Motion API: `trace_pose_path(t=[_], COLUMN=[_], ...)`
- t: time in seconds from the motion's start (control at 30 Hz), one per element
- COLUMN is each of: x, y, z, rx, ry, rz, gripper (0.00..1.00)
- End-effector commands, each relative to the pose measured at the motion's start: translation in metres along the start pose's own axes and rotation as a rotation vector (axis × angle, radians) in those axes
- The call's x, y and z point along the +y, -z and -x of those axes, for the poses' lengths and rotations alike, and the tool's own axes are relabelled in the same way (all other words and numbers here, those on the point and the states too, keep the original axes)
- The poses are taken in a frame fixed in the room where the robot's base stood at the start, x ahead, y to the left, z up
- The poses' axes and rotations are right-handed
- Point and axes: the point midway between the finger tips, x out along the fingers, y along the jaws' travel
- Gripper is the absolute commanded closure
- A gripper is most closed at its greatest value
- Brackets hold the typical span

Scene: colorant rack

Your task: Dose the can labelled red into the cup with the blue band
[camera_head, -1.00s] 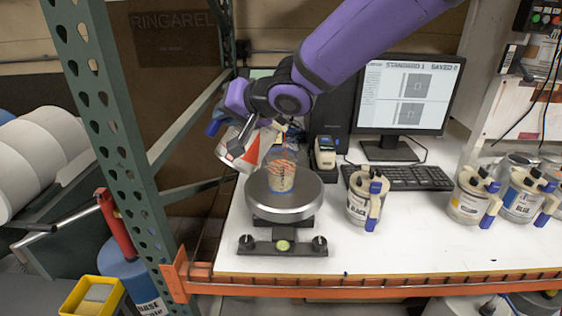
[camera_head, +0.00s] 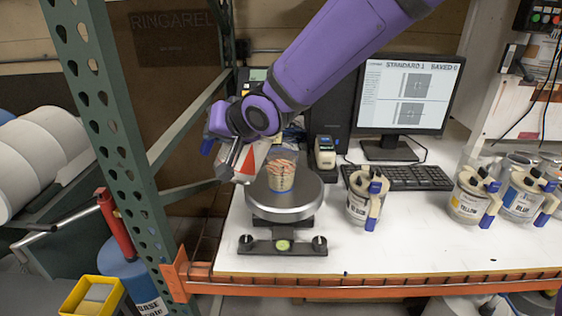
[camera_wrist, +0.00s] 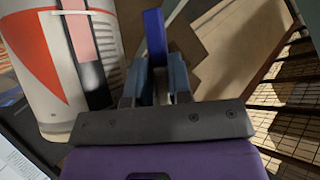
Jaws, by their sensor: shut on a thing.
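The cup with the blue band (camera_head: 281,176) stands upright on the round scale plate (camera_head: 285,213). It has reddish stripes on its upper part. My gripper (camera_head: 222,157) is just left of the cup and shut on the blue handle of a white can (camera_head: 248,163) with a red mark. The can is tilted beside the cup's upper left and is partly hidden by my gripper. In the wrist view, the can (camera_wrist: 42,70) shows a red triangle, and the blue handle (camera_wrist: 154,38) is between the fingers (camera_wrist: 160,85). The can's colour word and any pouring stream cannot be made out.
A black-labelled can (camera_head: 362,198) stands right of the scale, with yellow (camera_head: 468,197) and blue (camera_head: 522,198) cans farther right. A green perforated post (camera_head: 110,150) rises close left of my gripper. A monitor (camera_head: 405,95) and keyboard (camera_head: 405,177) are behind.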

Motion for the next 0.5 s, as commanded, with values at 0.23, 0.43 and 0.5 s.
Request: trace_pose_path(t=[0.23, 0.43, 0.5], x=[-0.002, -0.002, -0.001], y=[-0.004, -0.013, -0.016], z=[-0.003, -0.009, -0.012], rx=[0.001, 0.001, 0.001], ry=[-0.010, -0.028, -0.036], rz=[0.017, 0.043, 0.053], gripper=[1.00, 1.00, 1.00])
